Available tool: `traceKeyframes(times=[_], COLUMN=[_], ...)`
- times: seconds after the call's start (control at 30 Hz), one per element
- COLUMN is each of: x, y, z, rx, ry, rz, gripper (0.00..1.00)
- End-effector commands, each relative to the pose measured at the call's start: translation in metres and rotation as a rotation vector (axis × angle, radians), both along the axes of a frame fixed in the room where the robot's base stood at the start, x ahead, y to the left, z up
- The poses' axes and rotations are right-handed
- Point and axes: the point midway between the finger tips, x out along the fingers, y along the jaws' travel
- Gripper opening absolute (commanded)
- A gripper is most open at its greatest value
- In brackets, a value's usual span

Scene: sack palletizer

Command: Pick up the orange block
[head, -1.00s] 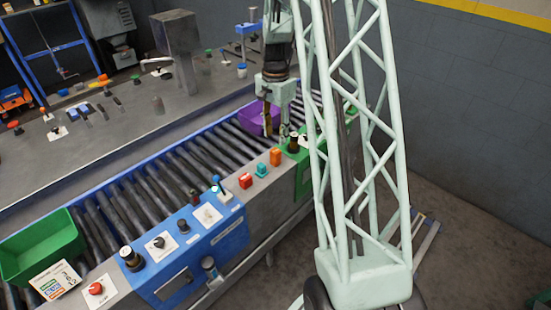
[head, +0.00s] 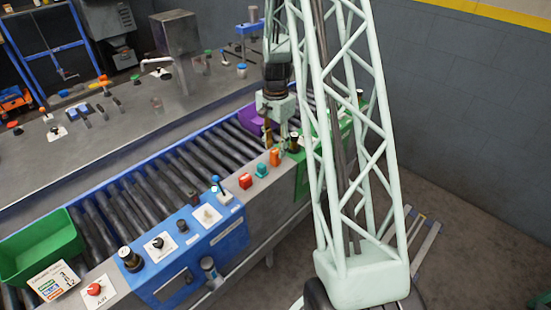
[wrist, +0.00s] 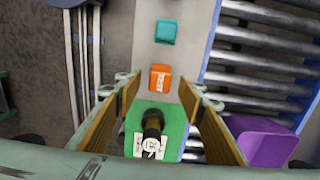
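The orange block (head: 274,157) stands on the grey strip along the conveyor's near side, beside a teal block (head: 261,169). In the wrist view the orange block (wrist: 160,77), with lettering on one face, lies just past the gap between my fingertips. The teal block (wrist: 166,32) is farther up the same strip. My gripper (head: 276,138) is open and empty, with its fingers pointing down near the orange block. In the wrist view my gripper (wrist: 160,90) has its two fingers spread on either side, neither seen touching the block.
A black knob (wrist: 152,125) on a green panel shows between my fingers. A purple bin (wrist: 262,145) sits on the rollers to the right in the wrist view. A red block (head: 245,180) is farther along the strip. A green bin (head: 42,245) is at the far left.

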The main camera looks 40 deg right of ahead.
Motion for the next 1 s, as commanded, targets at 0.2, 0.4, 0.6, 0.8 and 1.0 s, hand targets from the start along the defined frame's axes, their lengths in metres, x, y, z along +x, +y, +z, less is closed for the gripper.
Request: traceKeyframes(times=[0.2, 0.4, 0.6, 0.8, 1.0], x=[0.000, -0.001, -0.001, 0.000, 0.000], y=[0.000, 0.000, 0.000, 0.000, 0.000], z=[-0.007, -0.026, -0.044, -0.052, -0.052], rx=[0.000, 0.001, 0.001, 0.000, 0.000], ry=[0.001, 0.002, 0.002, 0.000, 0.000], rz=[0.000, 0.000, 0.000, 0.000, 0.000], gripper=[0.36, 0.36, 0.36, 0.36, 0.36])
